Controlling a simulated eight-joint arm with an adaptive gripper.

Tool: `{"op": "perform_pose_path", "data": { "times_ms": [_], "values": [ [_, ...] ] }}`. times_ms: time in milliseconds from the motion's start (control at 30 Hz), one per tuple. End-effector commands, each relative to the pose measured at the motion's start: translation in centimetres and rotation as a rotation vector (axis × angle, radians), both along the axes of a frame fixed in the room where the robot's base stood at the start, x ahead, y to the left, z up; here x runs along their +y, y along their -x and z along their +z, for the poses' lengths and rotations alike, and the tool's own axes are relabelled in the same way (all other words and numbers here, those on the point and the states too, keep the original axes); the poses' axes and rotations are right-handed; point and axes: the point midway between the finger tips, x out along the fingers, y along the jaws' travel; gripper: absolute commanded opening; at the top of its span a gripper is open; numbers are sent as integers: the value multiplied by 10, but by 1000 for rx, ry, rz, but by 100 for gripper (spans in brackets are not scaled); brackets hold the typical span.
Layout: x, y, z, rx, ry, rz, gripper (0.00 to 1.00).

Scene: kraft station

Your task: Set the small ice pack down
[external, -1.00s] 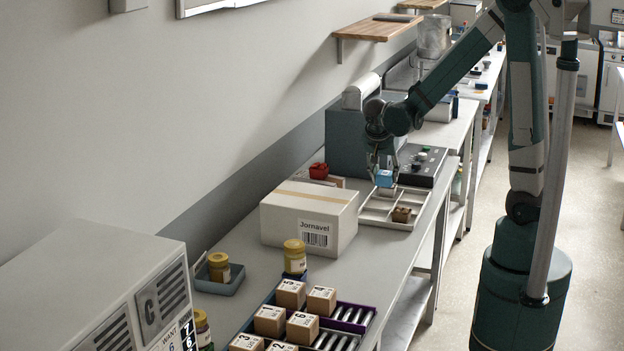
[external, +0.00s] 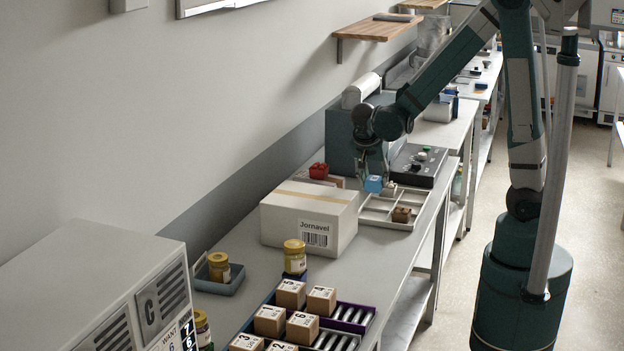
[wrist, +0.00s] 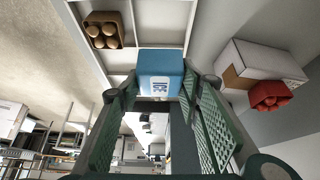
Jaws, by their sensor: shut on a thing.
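The small ice pack (external: 374,184) is a light blue block, held tilted at the tips of my gripper (external: 381,181) in the external view. In the wrist view the blue ice pack (wrist: 161,74), with a white "ICE" label, sits between the green fingers of my gripper (wrist: 160,88). My gripper is shut on it. The ice pack is over the back left part of a pale divided tray (external: 377,219). I cannot tell how high it is above the tray.
A brown carton of eggs or similar (external: 401,215) sits in the tray's front right compartment. A cardboard box labelled Jornavel (external: 310,218) stands just left of the tray, with a red item (external: 318,171) behind it. A control panel (external: 416,165) lies behind the tray. Other tray compartments look empty.

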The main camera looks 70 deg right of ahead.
Motion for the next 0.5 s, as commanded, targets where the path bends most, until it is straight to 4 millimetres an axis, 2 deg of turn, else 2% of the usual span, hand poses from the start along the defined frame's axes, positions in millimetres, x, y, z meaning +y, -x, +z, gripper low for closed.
{"op": "perform_pose_path", "data": {
  "times_ms": [167, 500],
  "values": [
    [0, 0, -10, 0, 0, 0, 21],
    [0, 0, -46, 0, 0, 0, 21]
  ]
}}
